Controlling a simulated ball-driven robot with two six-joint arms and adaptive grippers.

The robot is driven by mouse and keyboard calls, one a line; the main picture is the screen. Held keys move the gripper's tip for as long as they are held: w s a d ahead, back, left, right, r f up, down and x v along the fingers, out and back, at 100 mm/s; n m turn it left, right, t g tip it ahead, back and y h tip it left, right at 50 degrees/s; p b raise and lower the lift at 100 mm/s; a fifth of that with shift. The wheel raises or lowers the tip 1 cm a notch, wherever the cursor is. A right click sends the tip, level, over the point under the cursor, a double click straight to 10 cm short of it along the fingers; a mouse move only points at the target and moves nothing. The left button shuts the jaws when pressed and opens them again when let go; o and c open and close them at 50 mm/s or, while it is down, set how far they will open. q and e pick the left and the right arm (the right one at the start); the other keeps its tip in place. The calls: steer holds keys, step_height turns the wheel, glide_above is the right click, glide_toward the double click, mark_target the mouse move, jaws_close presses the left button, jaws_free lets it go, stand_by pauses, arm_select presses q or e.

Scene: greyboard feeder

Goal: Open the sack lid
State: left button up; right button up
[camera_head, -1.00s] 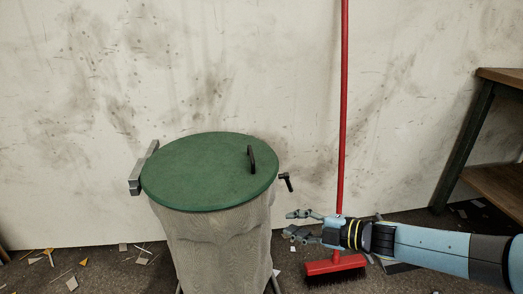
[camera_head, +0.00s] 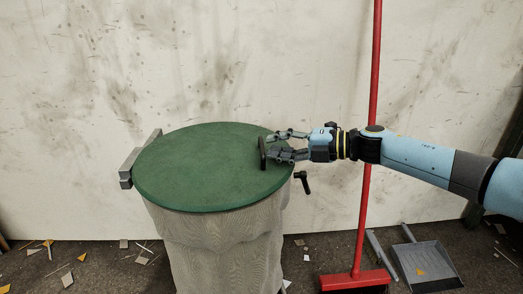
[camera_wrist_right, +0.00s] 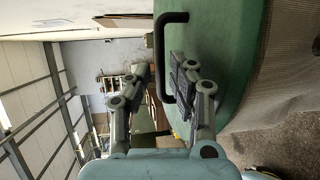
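The sack's green round lid (camera_head: 205,165) lies flat and closed on top of the pale mesh sack (camera_head: 215,245). A black handle (camera_head: 262,153) stands up near the lid's right edge; it also shows in the right wrist view (camera_wrist_right: 162,60). My right gripper (camera_head: 276,145) reaches in from the right at the handle. Its fingers are apart; in the right wrist view the gripper (camera_wrist_right: 158,72) is open with the handle at the fingertips. I cannot tell whether they touch it. My left gripper is not in view.
A grey hinge block (camera_head: 140,158) is at the lid's left side and a black lever (camera_head: 302,181) at its right. A red broom (camera_head: 357,275) stands behind my right arm, with a grey dustpan (camera_head: 424,262) beside it. Scraps litter the floor.

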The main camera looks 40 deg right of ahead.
mark_target(262, 143)
steer(key=x, duration=0.4)
steer(key=shift+w+a+f+b, duration=0.1)
steer(key=shift+b, duration=0.2)
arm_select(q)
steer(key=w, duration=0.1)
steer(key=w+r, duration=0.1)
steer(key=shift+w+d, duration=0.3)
arm_select(e)
jaws_close()
